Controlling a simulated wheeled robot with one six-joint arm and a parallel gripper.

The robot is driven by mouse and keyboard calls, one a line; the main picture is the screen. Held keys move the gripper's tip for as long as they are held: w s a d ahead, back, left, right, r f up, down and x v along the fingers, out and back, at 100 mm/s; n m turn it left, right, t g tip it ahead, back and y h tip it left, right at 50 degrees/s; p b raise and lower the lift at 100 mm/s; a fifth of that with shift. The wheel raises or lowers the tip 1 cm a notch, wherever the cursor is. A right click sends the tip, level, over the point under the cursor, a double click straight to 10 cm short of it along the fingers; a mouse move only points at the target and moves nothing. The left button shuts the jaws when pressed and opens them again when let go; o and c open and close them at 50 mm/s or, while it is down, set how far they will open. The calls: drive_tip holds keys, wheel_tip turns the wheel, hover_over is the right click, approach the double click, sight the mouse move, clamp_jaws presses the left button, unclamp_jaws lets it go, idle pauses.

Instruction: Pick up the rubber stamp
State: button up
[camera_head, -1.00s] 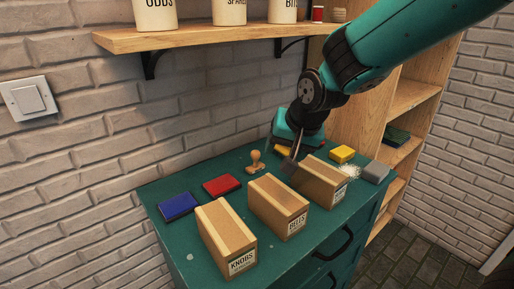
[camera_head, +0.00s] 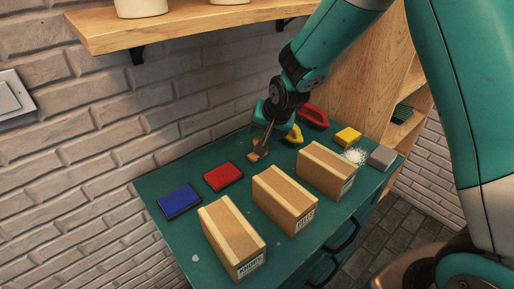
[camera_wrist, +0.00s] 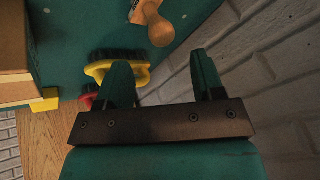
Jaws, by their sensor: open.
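The rubber stamp (camera_head: 257,155) stands on the green cabinet top near the wall, beyond the red pad, partly hidden by my gripper in the head view. In the wrist view its rounded wooden handle (camera_wrist: 160,30) lies at the top, just beyond my fingertips and roughly in line with the gap between them. My gripper (camera_wrist: 162,72) is open and empty, its two fingers apart. In the head view my gripper (camera_head: 268,138) is right at the stamp. I cannot tell whether a finger touches it.
A red pad (camera_head: 223,176) and a blue pad (camera_head: 179,201) lie left of the stamp. A yellow brush (camera_head: 294,135) and a red one (camera_head: 314,116) are close on its right. Several cardboard boxes (camera_head: 285,198) line the front. The brick wall (camera_head: 150,120) is close behind.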

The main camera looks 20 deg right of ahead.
drive_tip(key=p+x, duration=0.2)
drive_tip(key=x, duration=0.5)
drive_tip(key=shift+s+a+f, duration=0.15)
drive_tip(key=shift+a+f, duration=0.05)
drive_tip(key=c, duration=1)
